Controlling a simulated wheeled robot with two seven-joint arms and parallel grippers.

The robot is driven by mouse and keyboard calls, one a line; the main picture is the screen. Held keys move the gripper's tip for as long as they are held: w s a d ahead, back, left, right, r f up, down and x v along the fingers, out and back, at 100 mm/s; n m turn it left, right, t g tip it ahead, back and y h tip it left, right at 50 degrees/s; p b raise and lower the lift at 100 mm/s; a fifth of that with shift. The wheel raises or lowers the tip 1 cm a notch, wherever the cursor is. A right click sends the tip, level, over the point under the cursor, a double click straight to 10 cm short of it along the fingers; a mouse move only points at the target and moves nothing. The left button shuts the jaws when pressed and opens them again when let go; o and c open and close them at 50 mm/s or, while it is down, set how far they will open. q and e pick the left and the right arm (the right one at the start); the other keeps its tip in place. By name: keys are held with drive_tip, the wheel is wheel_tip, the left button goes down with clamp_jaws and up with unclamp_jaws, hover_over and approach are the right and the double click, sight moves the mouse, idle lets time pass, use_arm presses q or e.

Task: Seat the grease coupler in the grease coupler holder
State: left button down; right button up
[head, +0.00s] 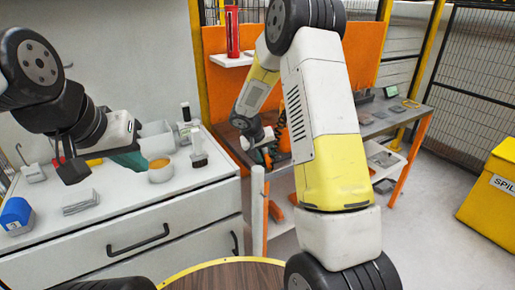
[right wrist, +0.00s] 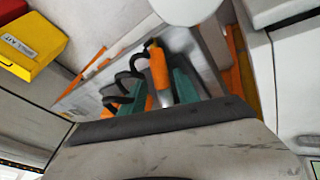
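My right gripper (head: 266,154) is low over the workbench at the centre, partly hidden behind my own right arm. In the right wrist view an orange tool with a metal tip (right wrist: 158,68) lies in front of that gripper, between two teal pieces. Whether the gripper touches or holds it I cannot tell. I cannot tell whether this tool is the grease coupler, and I cannot make out the holder for certain. My left gripper (head: 70,166) hangs over the white cabinet, its dark fingers apart and apparently empty.
Black curved hooks (right wrist: 122,84) stand beside the orange tool. A red cylinder (head: 233,32) stands on a small shelf. A yellow spill bin (head: 488,190) is at right.

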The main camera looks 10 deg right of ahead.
drive_tip(key=shift+a, duration=0.15)
drive_tip(key=s+a+r+t+y, duration=0.1)
drive_tip(key=s+r+y, duration=0.3)
drive_tip(key=s+r, duration=1.8)
drive_tip(key=s, duration=0.3)
drive_tip(key=shift+r, duration=0.2)
drive_tip(key=shift+o, duration=0.3)
drive_tip(key=s+a+r+n+t+y, duration=0.1)
drive_tip(key=s+a+y, duration=0.1)
drive_tip(key=s, duration=0.5)
drive_tip(key=shift+s+a+r+y, duration=0.3)
drive_tip(key=shift+a, duration=0.05)
drive_tip(key=shift+o, duration=0.2)
drive_tip(key=w+d+f, duration=0.1)
drive_tip(key=w, duration=0.8)
drive_tip(key=shift+w+d+f, duration=0.15)
drive_tip(key=shift+w+d, duration=0.05)
drive_tip(key=shift+w, duration=0.15)
drive_tip(key=shift+n+g+h, duration=0.5)
drive_tip(key=shift+g+h, duration=0.2)
drive_tip(key=shift+w+d+f, duration=0.55)
drive_tip(key=shift+w+f, duration=3.25)
drive_tip(key=shift+f, duration=0.1)
drive_tip(key=shift+w+d+f, duration=0.6)
drive_tip(key=shift+w+f, duration=3.25)
drive_tip(key=shift+w+d+f, duration=0.55)
drive_tip(key=shift+w+f, duration=3.25)
drive_tip(key=shift+f, duration=0.1)
